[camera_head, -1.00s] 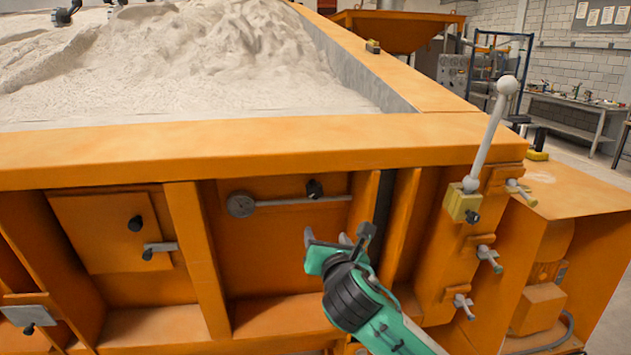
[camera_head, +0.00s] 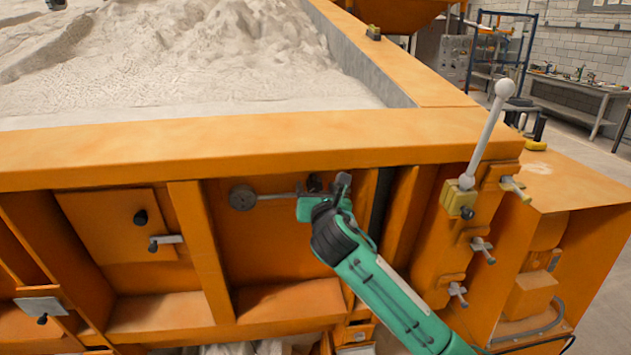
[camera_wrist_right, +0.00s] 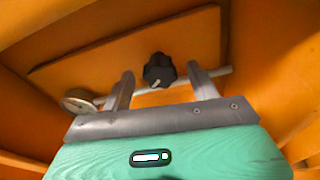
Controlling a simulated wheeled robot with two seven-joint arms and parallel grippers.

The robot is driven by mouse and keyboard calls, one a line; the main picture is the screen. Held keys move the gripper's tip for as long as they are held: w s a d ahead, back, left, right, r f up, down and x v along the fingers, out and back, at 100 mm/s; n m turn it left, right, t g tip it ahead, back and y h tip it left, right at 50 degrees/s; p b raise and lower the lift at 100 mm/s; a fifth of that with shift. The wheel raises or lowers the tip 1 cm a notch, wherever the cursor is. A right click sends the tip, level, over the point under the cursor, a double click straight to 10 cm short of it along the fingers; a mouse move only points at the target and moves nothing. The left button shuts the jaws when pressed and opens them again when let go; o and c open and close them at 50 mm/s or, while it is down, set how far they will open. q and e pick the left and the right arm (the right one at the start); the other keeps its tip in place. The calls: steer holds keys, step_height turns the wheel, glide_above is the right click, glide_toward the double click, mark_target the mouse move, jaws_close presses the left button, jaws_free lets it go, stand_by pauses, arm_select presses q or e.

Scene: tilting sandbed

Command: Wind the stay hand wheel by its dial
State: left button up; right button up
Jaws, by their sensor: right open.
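A black lobed knob, the likely hand wheel (camera_wrist_right: 158,70), sits on the orange panel between my right gripper's two fingertips in the right wrist view. In the head view the knob (camera_head: 314,182) is partly hidden by the gripper. A round dial (camera_head: 242,198) sits left of it at the end of a thin grey rod; the dial (camera_wrist_right: 77,101) also shows in the wrist view, its markings too small to read. My right gripper (camera_head: 321,189) is open, one finger either side of the knob; contact cannot be told. My left gripper is not in view.
The orange frame rim (camera_head: 250,142) overhangs the recess. An upright rib (camera_head: 200,250) stands left of the dial. A white-knobbed lever (camera_head: 484,140) and small grey clamps (camera_head: 482,250) stand at the right. Another black knob (camera_head: 140,217) is on the left panel. Sand fills the bed above.

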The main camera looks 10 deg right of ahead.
steer(key=shift+w, duration=0.85)
steer(key=c, duration=1)
steer(key=shift+o, duration=0.2)
